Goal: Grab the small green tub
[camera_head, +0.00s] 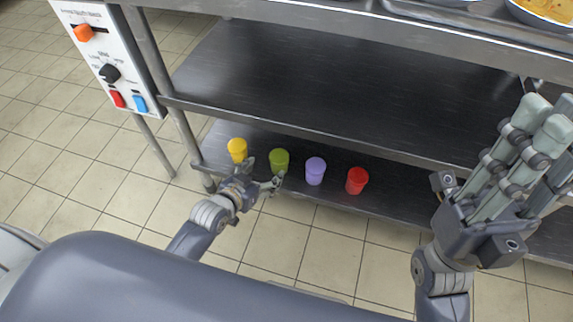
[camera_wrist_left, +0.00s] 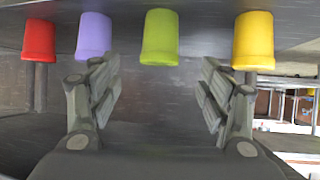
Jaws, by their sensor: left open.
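The small green tub (camera_head: 279,161) stands on the lower shelf, between a yellow tub (camera_head: 237,149) and a purple tub (camera_head: 315,170). My left gripper (camera_head: 264,172) is open and empty, just in front of the green tub and low near the shelf edge. In the left wrist view, which is upside down, the green tub (camera_wrist_left: 160,37) lies ahead, between the lines of the two open fingers (camera_wrist_left: 160,88) and beyond their tips. My right gripper (camera_head: 537,125) is raised at the right, away from the tubs; its finger gap is unclear.
A red tub (camera_head: 357,180) stands at the right end of the row. A metal middle shelf (camera_head: 320,85) lies above the tubs, and a shelf leg (camera_head: 188,140) stands left of them. A control panel (camera_head: 105,60) is at upper left. The tiled floor in front is clear.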

